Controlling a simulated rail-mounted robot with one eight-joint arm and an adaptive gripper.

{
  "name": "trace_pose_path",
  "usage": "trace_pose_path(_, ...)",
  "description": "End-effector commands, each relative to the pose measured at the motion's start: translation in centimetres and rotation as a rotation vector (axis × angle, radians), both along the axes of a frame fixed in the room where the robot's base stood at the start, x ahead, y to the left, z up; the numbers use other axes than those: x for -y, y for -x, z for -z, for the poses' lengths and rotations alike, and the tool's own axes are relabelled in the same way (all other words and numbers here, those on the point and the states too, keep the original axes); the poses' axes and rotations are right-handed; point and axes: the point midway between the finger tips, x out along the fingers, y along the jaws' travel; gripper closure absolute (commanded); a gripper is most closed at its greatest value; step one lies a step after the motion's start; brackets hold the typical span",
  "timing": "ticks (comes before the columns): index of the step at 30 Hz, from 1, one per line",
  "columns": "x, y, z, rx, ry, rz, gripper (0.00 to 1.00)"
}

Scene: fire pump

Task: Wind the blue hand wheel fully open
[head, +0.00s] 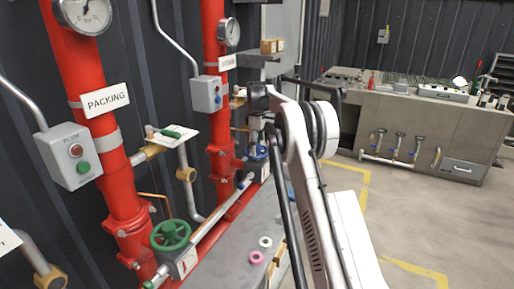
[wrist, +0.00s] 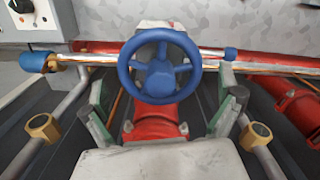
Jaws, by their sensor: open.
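The blue hand wheel (wrist: 160,70) is in the upper middle of the wrist view, a spoked round rim on a valve on a pale pipe. My gripper (wrist: 164,88) is open, with one finger to the left and one to the right of the wheel. There is a gap between each finger and the rim, and nothing is held. In the head view the blue wheel (head: 257,154) shows small at the far red column, just below my gripper (head: 257,128), and is partly covered by it.
A green hand wheel (head: 171,235) is on the nearer valve. Red columns (head: 102,130) with gauges and grey button boxes (head: 70,155) stand along the left wall. A pink ring (head: 257,257) lies on the grey bench. A workbench (head: 420,130) stands at the back right; the floor between is clear.

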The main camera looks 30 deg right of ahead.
Motion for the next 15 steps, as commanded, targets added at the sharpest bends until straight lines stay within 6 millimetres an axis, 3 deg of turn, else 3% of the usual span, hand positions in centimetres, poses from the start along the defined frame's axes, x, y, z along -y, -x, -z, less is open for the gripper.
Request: trace_pose_path(15, 0.0, 0.0, -4.7, 0.0, 0.0, 0.001, 0.0)
